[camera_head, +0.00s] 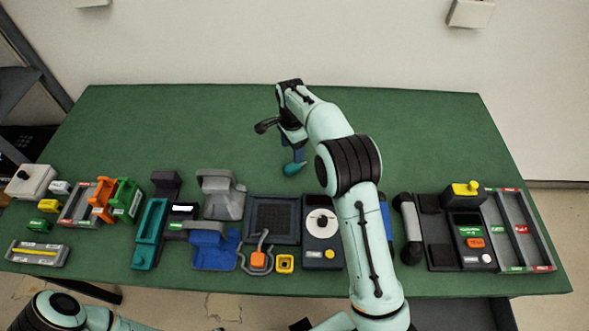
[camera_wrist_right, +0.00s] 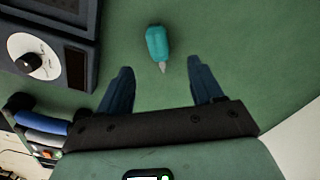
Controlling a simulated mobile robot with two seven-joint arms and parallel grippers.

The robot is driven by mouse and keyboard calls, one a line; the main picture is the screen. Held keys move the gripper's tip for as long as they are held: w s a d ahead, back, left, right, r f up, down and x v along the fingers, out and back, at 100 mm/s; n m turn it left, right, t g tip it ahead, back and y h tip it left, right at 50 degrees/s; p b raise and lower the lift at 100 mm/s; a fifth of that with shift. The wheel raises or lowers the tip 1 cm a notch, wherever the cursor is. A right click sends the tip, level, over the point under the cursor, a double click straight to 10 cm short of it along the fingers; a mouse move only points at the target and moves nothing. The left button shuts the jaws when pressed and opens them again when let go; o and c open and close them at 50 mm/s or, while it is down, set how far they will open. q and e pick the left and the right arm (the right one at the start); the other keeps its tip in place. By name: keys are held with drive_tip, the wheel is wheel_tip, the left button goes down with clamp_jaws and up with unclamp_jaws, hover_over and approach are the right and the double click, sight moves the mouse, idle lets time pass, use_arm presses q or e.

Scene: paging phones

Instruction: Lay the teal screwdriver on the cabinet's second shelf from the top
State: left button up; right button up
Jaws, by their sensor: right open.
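The teal screwdriver (camera_head: 294,169) lies on the green table, beside the fingers of my right gripper (camera_head: 293,153). In the right wrist view the screwdriver (camera_wrist_right: 157,42) shows a thick teal handle and a short grey tip pointing toward the gripper. My right gripper (camera_wrist_right: 160,68) is open, its two dark blue fingers apart. The screwdriver's tip lies in line with the gap between them, and nothing is held. My left arm shows only in part at the bottom left, and its gripper is out of view. No cabinet shelf can be clearly made out.
The green table (camera_head: 420,130) is bare across its back half. A crowded row of devices and trays lines its front, including a dial device (camera_head: 322,222), a grey cradle (camera_head: 222,197) and a divided tray (camera_head: 519,230). A dark framed structure (camera_head: 18,92) stands off the left edge.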

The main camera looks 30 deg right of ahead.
sight(293, 166)
wheel_tip(293, 166, down, 9)
drive_tip(key=shift+s+f, duration=0.15)
drive_tip(key=c, duration=1.1)
